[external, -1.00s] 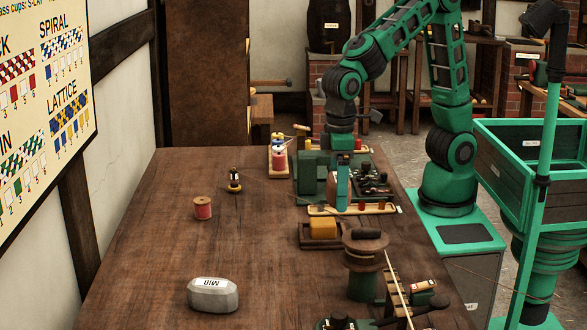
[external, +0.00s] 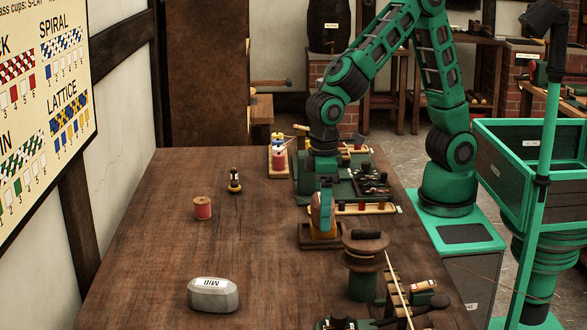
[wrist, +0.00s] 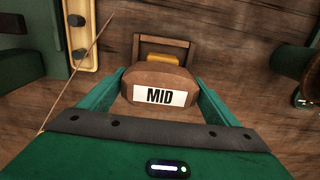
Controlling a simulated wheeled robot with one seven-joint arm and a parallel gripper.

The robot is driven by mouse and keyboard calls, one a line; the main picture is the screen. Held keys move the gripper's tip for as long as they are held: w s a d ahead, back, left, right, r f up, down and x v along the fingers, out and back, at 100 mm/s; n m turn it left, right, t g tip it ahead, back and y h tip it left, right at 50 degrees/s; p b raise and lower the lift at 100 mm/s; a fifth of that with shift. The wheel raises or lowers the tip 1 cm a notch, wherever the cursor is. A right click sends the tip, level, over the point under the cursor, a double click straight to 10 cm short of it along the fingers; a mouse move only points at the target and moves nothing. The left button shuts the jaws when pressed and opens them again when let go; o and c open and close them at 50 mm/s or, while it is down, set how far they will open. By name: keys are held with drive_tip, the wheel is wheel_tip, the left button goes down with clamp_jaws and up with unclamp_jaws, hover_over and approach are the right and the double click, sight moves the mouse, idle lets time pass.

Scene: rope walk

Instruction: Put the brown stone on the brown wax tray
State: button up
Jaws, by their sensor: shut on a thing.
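The brown stone (wrist: 160,79), labelled MID, is held between the two green fingers of my gripper (wrist: 158,92). The brown wax tray (wrist: 161,39) shows just past the stone, with a yellow wax block (wrist: 166,57) in it; the stone hides its near part. In the external view my gripper (external: 326,206) is low over the tray (external: 321,244), and its finger hides most of the stone and wax. I cannot tell whether the stone touches the tray.
A grey stone labelled MID (external: 213,296) lies at the front left of the table. A red thread spool (external: 202,208) and a small dark-and-yellow item (external: 234,181) stand further back. A wooden reel (external: 366,246) stands close right of the tray. The table's left middle is clear.

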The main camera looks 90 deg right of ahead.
drive_tip(key=shift+f, duration=0.1)
drive_tip(key=o, duration=1.5)
drive_tip(key=shift+c, duration=0.2)
wheel_tip(320, 180, up, 12)
drive_tip(key=shift+r, duration=0.15)
